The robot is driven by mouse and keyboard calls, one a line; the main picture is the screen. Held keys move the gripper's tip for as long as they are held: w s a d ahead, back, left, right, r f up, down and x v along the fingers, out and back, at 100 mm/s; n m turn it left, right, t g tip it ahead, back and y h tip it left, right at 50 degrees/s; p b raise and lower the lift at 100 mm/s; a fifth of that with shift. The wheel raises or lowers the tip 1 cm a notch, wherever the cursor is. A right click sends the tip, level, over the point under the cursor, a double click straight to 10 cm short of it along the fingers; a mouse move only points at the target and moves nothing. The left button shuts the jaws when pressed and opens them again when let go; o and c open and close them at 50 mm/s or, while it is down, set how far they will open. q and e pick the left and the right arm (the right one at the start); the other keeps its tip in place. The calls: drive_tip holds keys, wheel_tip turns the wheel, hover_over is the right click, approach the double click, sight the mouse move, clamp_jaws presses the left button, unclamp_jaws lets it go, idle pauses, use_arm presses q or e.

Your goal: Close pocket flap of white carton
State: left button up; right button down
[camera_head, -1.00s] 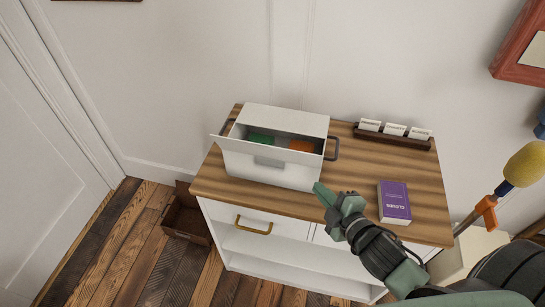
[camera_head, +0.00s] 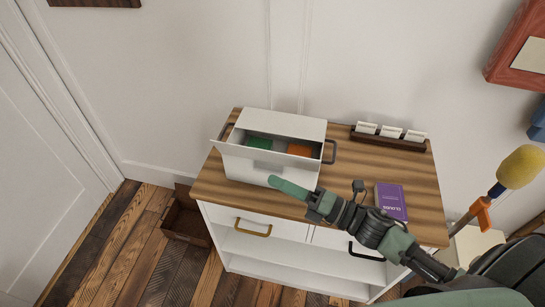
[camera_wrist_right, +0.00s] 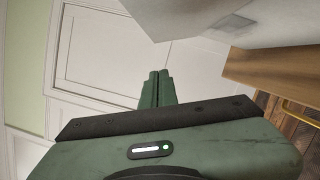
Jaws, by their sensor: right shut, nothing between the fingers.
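The white carton (camera_head: 300,124) stands on the wooden top of a white cabinet. Its front pocket is open, with the flap (camera_head: 235,153) tilted outward toward me. A green item (camera_head: 259,142) and an orange item (camera_head: 299,150) show inside the pocket. My right gripper (camera_head: 272,182) is shut and empty, its fingertips close in front of the carton's lower front. I cannot tell whether they touch it. In the right wrist view the shut fingers (camera_wrist_right: 157,88) point past a pale carton surface (camera_wrist_right: 205,18) at the top. My left gripper is not in view.
A purple book (camera_head: 391,201) lies on the cabinet top (camera_head: 425,180) at the right. A dark rack with white cards (camera_head: 389,140) stands at the back. A dark handle (camera_head: 331,151) sticks out at the carton's right side. A brown box (camera_head: 184,218) is on the floor.

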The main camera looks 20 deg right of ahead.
sight(266, 156)
drive_tip(key=shift+w+r+p, duration=0.3)
drive_tip(key=shift+w+p, duration=0.05)
drive_tip(key=shift+w, duration=0.55)
drive_tip(key=shift+w+r+p, duration=0.35)
drive_tip(key=shift+w, duration=0.5)
drive_tip(key=shift+w+r+p, duration=0.3)
drive_tip(key=shift+w+p, duration=0.05)
drive_tip(key=shift+w, duration=0.55)
drive_tip(key=shift+d+r, duration=0.1)
